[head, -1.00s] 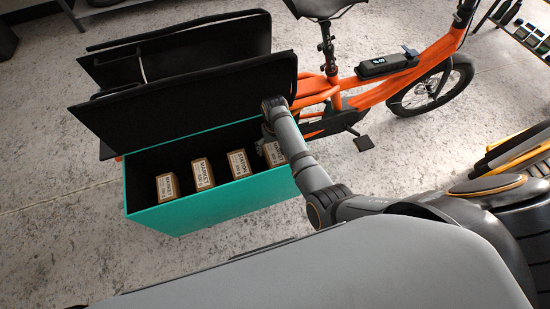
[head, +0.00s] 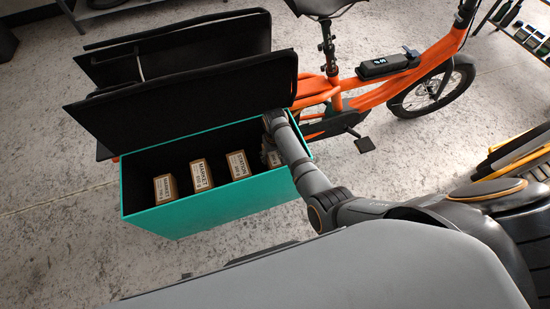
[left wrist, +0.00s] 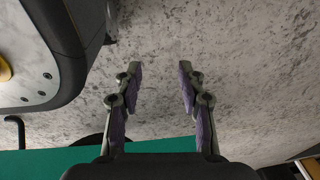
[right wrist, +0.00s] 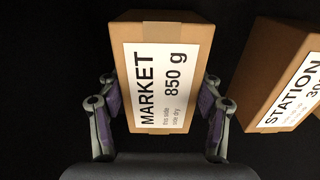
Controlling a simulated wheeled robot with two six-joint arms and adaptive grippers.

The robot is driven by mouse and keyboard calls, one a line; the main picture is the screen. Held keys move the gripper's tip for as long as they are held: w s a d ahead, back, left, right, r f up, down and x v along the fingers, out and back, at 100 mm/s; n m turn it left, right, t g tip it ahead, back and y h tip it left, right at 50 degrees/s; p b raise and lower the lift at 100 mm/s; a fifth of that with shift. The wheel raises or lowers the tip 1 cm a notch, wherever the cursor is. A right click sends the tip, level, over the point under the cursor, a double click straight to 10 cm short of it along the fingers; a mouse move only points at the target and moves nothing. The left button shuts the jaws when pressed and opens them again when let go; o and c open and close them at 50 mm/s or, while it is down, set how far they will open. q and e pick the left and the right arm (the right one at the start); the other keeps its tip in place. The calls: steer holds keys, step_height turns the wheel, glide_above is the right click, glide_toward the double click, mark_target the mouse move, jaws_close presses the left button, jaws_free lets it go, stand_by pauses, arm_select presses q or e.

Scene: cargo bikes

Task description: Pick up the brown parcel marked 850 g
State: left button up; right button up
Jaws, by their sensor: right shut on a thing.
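The brown parcel marked MARKET 850 g (right wrist: 165,70) fills the middle of the right wrist view, its white label facing the camera. My right gripper (right wrist: 160,95) is shut on it, one finger on each side. In the head view my right gripper (head: 271,150) reaches into the right end of the teal cargo box (head: 215,205) and mostly hides this parcel. My left gripper (left wrist: 160,85) is open and empty in the left wrist view, over bare floor; it is outside the head view.
A parcel marked STATION (right wrist: 285,75) stands close beside the held one. Other brown parcels (head: 201,175) stand in a row to the left in the box. The box's black lid (head: 190,100) stands raised behind, beside the orange bike (head: 385,85).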

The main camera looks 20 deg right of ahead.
mark_target(275, 154)
steer(key=c, duration=0.9)
steer(key=shift+w, duration=0.1)
arm_select(q)
steer(key=shift+r, duration=0.15)
arm_select(e)
steer(key=shift+r, duration=0.2)
steer(key=shift+r+p, duration=0.3)
steer(key=shift+p, duration=0.2)
arm_select(q)
steer(key=s+p, duration=0.3)
steer(key=s, duration=0.3)
arm_select(e)
step_height(275, 154, up, 3)
step_height(275, 154, up, 4)
steer(key=p, duration=0.5)
steer(key=shift+r, duration=0.25)
arm_select(q)
step_height(275, 154, up, 16)
steer(key=s+p, duration=0.1)
steer(key=p, duration=1)
steer(key=shift+s+f, duration=0.25)
steer(key=shift+s, duration=0.15)
arm_select(e)
step_height(275, 154, up, 10)
steer(key=shift+f, duration=0.15)
